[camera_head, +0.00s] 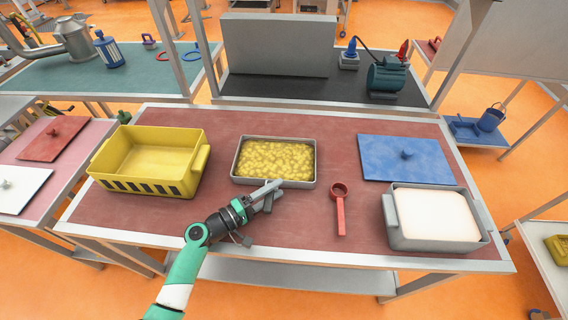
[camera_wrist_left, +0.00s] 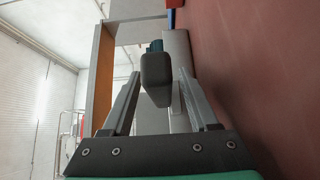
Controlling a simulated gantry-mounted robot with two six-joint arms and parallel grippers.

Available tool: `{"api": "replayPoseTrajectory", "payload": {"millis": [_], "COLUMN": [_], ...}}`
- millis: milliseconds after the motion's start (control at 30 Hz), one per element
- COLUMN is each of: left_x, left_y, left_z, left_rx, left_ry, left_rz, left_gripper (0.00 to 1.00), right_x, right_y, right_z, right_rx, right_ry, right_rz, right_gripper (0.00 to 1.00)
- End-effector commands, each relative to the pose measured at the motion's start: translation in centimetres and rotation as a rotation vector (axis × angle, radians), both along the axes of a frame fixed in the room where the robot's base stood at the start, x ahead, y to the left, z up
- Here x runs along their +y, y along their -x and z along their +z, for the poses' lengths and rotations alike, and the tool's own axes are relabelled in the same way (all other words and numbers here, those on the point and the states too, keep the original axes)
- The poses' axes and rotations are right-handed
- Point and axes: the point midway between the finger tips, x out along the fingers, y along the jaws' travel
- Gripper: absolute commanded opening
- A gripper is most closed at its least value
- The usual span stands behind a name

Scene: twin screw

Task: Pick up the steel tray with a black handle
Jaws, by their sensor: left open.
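The steel tray (camera_head: 235,168) sits at the middle of the red-topped table and holds a yellow, lumpy filling. My left gripper (camera_head: 270,190) is open at the tray's near side, and its fingers partly cover the near wall. In the left wrist view a black handle (camera_wrist_left: 157,75) shows between the two open fingers of my left gripper (camera_wrist_left: 155,95), with visible gaps beside it. The grey tray wall (camera_wrist_left: 178,50) shows behind the handle. In the head view the handle is mostly hidden by the fingers. My right gripper is not in view.
A yellow bin (camera_head: 140,172) stands to the left on the red table (camera_head: 330,130). A red scoop (camera_head: 339,210) lies right of the tray. A blue lid (camera_head: 380,160) and a grey container (camera_head: 425,240) with white filling are farther right.

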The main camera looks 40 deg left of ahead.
Motion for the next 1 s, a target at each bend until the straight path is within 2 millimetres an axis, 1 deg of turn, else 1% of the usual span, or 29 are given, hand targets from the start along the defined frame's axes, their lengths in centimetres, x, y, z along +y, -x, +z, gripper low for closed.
{"api": "replayPoseTrajectory", "payload": {"millis": [67,167,200,267,400,833,1000], "left_x": [0.0,0.0,0.0,0.0,0.0,0.0,0.0], "left_y": [0.0,0.0,0.0,0.0,0.0,0.0,0.0], "left_z": [-0.1,0.0,0.0,0.0,0.0,0.4,1.9], "left_rx": [0.0,0.0,0.0,0.0,-0.001,-0.006,-0.006], "left_ry": [0.0,0.001,0.001,0.001,0.0,-0.002,-0.003], "left_rz": [0.0,0.0,-0.001,-0.001,-0.001,-0.001,-0.001], "left_gripper": [0.6,0.44,0.37,0.26,0.01,0.0,0.0], "right_x": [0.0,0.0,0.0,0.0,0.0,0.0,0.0], "right_y": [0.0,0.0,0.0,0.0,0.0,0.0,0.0], "right_z": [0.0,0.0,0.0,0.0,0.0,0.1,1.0], "right_rx": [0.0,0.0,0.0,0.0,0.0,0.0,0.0], "right_ry": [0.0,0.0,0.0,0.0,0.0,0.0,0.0], "right_rz": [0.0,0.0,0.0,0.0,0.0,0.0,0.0], "right_gripper": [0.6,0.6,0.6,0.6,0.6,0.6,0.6]}}
